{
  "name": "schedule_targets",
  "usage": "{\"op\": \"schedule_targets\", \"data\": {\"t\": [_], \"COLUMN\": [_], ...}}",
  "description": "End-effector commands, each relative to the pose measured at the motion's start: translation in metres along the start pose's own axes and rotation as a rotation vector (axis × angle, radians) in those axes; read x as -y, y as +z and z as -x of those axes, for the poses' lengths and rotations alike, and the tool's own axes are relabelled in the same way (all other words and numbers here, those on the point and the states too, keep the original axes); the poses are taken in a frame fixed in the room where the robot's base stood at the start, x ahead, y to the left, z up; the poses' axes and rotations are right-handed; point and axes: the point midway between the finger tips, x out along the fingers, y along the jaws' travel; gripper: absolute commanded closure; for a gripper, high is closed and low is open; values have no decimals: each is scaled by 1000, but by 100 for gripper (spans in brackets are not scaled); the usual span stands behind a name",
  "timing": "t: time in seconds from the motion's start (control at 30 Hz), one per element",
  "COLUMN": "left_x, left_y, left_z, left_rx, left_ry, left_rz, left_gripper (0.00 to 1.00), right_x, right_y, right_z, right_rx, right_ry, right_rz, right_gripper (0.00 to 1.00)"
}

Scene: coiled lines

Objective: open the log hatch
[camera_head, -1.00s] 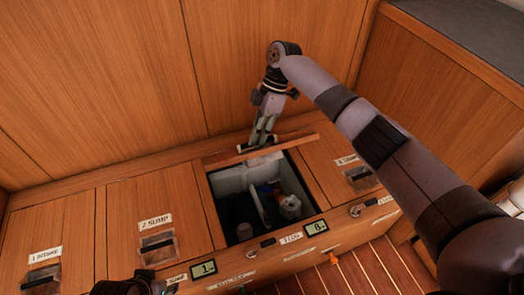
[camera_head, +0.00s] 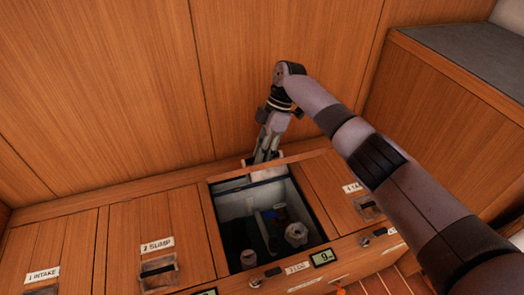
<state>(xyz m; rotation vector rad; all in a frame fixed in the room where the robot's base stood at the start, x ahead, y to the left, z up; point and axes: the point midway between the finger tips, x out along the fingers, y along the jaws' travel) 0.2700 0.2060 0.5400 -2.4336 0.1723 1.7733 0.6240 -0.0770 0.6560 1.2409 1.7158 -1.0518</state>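The log hatch opening (camera_head: 240,205) in the wooden bench top shows as a dark bay with pale walls. Its lid (camera_head: 272,166) is raised at the back and seen almost edge-on, near the rear panel. My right gripper (camera_head: 264,156) points down at the lid's upper edge from behind. Its fingertips are partly hidden by the lid, so I cannot tell if they are closed on it. A "LOG" label (camera_head: 297,267) is on the front edge. My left gripper is not in view.
Closed hatches marked "INTAKE" (camera_head: 43,275) and "SUMP" (camera_head: 157,245) lie to the left, and another closed hatch (camera_head: 340,185) lies to the right. Inside the bay stand white cylindrical fittings (camera_head: 296,234) and a blue part (camera_head: 281,214). A wooden panel rises behind.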

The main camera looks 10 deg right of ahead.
Motion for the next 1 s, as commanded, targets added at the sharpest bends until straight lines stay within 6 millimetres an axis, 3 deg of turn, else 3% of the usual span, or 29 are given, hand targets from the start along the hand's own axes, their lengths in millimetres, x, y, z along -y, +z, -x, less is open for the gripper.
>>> {"op": "schedule_targets", "data": {"t": [0.13, 0.8, 1.0], "left_x": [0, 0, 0], "left_y": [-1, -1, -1], "left_z": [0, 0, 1], "left_rx": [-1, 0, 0], "left_ry": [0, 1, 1], "left_rz": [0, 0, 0], "left_gripper": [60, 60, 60], "right_x": [-1, 0, -1], "right_y": [0, -2, -2], "right_z": [0, 5, 24], "right_rx": [1, -3, -2], "right_ry": [4, 4, 5], "right_rz": [-1, 1, 0], "right_gripper": [67, 67, 67]}}
